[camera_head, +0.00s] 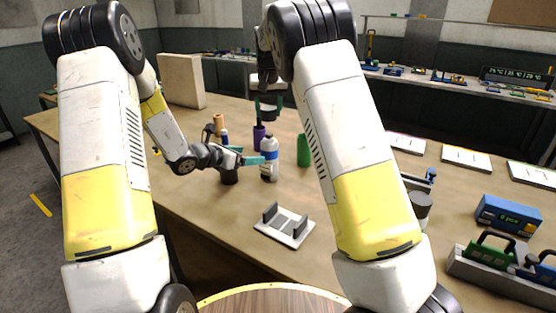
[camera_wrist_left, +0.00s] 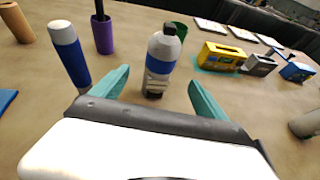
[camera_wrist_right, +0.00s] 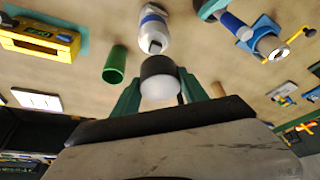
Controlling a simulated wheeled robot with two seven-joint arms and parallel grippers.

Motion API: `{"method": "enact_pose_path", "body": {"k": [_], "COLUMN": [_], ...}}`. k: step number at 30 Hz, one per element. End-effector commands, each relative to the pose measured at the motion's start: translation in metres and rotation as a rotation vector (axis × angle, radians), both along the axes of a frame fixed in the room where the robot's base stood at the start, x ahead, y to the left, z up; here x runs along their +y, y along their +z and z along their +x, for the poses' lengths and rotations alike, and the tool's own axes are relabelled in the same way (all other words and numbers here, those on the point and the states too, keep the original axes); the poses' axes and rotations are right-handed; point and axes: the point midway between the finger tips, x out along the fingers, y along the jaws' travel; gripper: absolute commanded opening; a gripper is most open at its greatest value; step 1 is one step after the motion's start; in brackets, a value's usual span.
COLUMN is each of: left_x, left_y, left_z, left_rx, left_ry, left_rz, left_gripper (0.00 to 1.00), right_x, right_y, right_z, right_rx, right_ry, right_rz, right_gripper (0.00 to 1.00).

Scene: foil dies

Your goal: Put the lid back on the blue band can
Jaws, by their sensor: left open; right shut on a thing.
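The blue band can (camera_head: 269,158), white with a blue band, stands upright on the table. It also shows in the left wrist view (camera_wrist_left: 163,48) and the right wrist view (camera_wrist_right: 154,25), with a dark neck at its top. My left gripper (camera_head: 256,160) is open, its teal fingertips (camera_wrist_left: 159,82) at either side of the can's lower part; I cannot tell whether they touch it. My right gripper (camera_head: 268,104) is above and behind the can, shut on a dark, round lid with a pale end (camera_wrist_right: 160,68). The lid is apart from the can.
A green cylinder (camera_head: 304,150) stands right of the can. A purple cylinder (camera_head: 259,138) and a blue-and-white cylinder (camera_wrist_left: 68,50) stand close by. A white stand (camera_head: 285,226) lies nearer the front. A blue box (camera_head: 508,214) is at right. The table between stand and can is clear.

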Motion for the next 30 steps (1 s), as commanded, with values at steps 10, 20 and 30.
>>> {"method": "enact_pose_path", "body": {"k": [10, 20, 30], "left_x": [0.0, -0.026, -0.064], "left_y": [0.0, -0.016, -0.039], "left_z": [0.0, 0.026, 0.067], "left_rx": [0.0, 0.001, 0.0], "left_ry": [0.0, -0.004, -0.003], "left_rz": [0.0, 0.0, 0.001], "left_gripper": [0.85, 0.85, 0.85], "right_x": [0.0, 0.0, 0.0], "right_y": [0.0, 0.0, 0.0], "right_z": [0.0, 0.0, 0.0], "right_rx": [0.0, 0.0, 0.0], "right_ry": [0.0, 0.0, 0.0], "right_rz": [0.0, 0.0, 0.0], "right_gripper": [0.14, 0.14, 0.14]}}
